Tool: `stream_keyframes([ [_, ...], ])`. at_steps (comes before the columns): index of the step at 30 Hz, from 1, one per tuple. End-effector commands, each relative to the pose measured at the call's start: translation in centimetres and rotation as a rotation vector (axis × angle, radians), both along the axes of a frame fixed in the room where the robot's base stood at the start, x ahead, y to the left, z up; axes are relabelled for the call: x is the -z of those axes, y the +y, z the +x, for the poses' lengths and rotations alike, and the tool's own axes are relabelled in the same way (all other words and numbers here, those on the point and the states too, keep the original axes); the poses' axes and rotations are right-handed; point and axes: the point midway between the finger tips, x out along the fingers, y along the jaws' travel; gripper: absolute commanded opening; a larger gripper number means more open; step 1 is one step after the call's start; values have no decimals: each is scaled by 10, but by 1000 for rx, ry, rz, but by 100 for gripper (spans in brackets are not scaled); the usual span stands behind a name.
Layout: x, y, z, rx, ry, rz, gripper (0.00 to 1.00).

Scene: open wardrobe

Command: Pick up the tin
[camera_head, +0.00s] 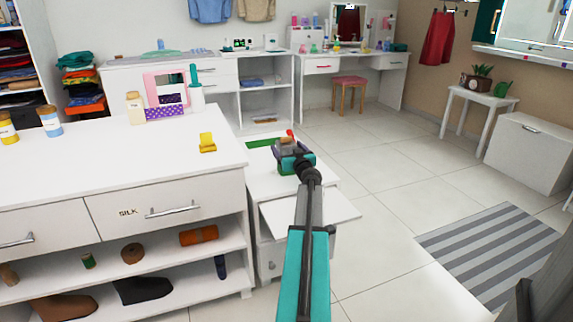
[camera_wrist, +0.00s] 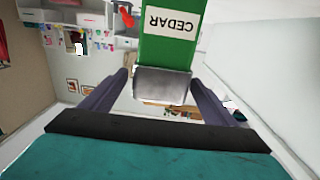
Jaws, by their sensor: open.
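In the head view my gripper (camera_head: 290,155) is over the small white cabinet, beside a green surface (camera_head: 262,143); my gripper largely hides the tin there.
The white cabinet (camera_head: 275,180) has a pulled-out board (camera_head: 318,212). A red item (camera_head: 290,133) shows just behind my gripper. The white dresser (camera_head: 100,165) at left carries a yellow holder (camera_head: 207,143), jars and a pink-framed stand. Open tiled floor (camera_head: 385,200) lies to the right.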

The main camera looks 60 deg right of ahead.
Motion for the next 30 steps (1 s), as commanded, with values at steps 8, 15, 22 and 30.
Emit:
stream_keyframes([
  [8,0,-13,14,1,0,0,81],
  [15,0,-13,14,1,-1,1,81],
  [22,0,-13,14,1,-1,1,81],
  [30,0,-13,14,1,-1,1,59],
])
